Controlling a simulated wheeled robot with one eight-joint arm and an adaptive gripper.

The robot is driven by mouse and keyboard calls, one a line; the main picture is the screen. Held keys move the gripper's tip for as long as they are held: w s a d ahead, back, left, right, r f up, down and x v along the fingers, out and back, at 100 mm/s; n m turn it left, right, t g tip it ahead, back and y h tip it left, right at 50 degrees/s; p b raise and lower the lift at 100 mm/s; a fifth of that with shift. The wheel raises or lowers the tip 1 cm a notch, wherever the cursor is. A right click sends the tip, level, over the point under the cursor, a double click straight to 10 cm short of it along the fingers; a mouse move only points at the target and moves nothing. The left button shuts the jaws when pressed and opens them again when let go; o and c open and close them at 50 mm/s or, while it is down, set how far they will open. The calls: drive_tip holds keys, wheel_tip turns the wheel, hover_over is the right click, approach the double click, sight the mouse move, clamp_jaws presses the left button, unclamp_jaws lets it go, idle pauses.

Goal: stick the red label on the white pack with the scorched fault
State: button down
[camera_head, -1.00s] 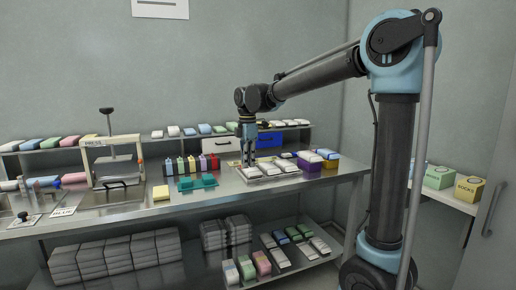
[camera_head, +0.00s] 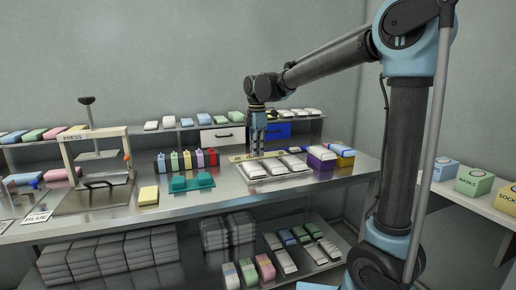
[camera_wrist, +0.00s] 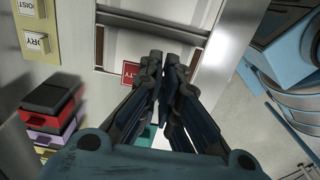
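My gripper (camera_head: 258,154) points down at the left end of the tray (camera_head: 248,182), which holds several white packs (camera_head: 274,167). In the wrist view the fingertips (camera_wrist: 163,60) are close together with a narrow gap. A red label (camera_wrist: 130,74) with white letters, partly legible as "LTY", sits against the left fingertip and seems held there; its right part is hidden. Beyond it, a white pack (camera_wrist: 124,18) shows a brown band, and the tray edge (camera_wrist: 112,76) lies beside the label. I cannot tell if the label touches a pack, nor which pack is scorched.
A cream label board (camera_wrist: 45,65) with "MOIST" and "DRY" tags lies left of the tray in the wrist view. Coloured blocks (camera_head: 187,161), a teal holder (camera_head: 193,183) and a press (camera_head: 97,165) stand left. Purple and yellow boxes (camera_head: 322,163) stand right of the tray.

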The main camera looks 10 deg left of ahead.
sight(257, 167)
drive_tip(key=shift+f, duration=2.05)
drive_tip(key=shift+f, duration=0.2)
drive_tip(key=c, duration=1.7)
unclamp_jaws()
drive_tip(key=shift+r, duration=0.1)
wheel_tip(257, 167, up, 12)
drive_tip(key=shift+f, duration=0.1)
